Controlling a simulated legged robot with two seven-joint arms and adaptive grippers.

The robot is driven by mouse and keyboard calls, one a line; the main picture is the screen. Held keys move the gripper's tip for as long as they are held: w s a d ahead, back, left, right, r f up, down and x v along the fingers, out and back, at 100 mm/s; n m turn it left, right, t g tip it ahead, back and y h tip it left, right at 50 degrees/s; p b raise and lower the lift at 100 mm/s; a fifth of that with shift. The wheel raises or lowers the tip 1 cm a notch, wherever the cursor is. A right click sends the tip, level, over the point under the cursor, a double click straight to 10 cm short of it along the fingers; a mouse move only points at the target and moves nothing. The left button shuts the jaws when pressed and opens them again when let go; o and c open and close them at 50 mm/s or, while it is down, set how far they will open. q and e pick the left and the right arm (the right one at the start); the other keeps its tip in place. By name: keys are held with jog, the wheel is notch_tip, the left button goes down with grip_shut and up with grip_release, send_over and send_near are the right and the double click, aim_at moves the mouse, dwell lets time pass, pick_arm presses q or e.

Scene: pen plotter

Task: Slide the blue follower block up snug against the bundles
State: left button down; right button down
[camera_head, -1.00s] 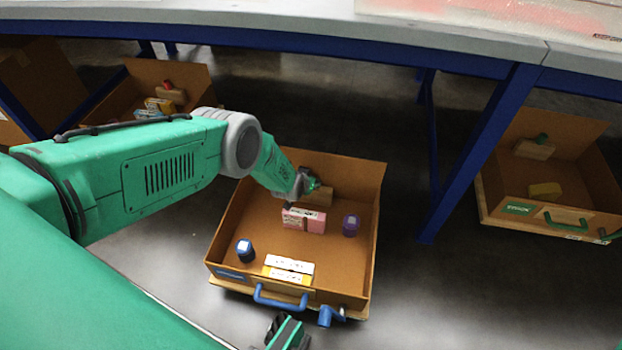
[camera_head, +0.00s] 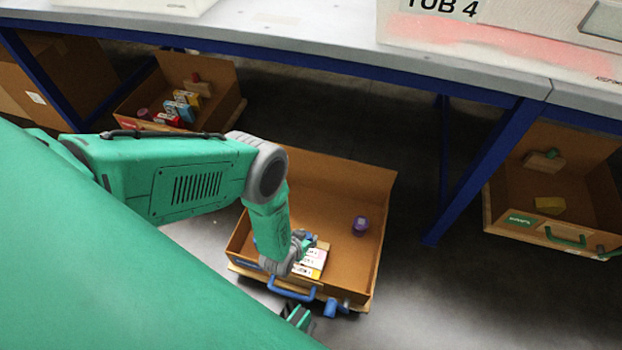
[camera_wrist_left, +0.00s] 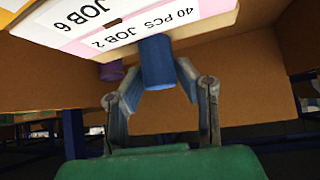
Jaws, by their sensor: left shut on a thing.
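The follower is a tan wooden block (camera_wrist_left: 205,18) with a blue cylindrical knob (camera_wrist_left: 157,62), seen in the left wrist view. My left gripper (camera_wrist_left: 158,85) is shut on the blue knob, one finger on each side. The labelled bundles (camera_wrist_left: 105,28), marked JOB 6 and JOB 2, lie right beside the wooden block, with no clear gap showing. In the head view my left gripper (camera_head: 302,246) is low in the cardboard drawer, behind the bundles (camera_head: 312,262). The arm hides most of the block there.
The cardboard drawer (camera_head: 345,173) has a blue front handle (camera_head: 290,290). A purple object (camera_head: 360,225) stands on its right side, apart from the bundles. The drawer's back floor is clear. A blue table leg (camera_head: 470,180) stands to the right, and the tabletop (camera_head: 300,30) overhangs behind.

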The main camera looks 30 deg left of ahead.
pick_arm(q)
jog(key=shift+s, duration=0.35)
jog(key=c, duration=1.5)
grip_release()
jog(key=v, duration=1.2)
jog(key=shift+d, duration=0.1)
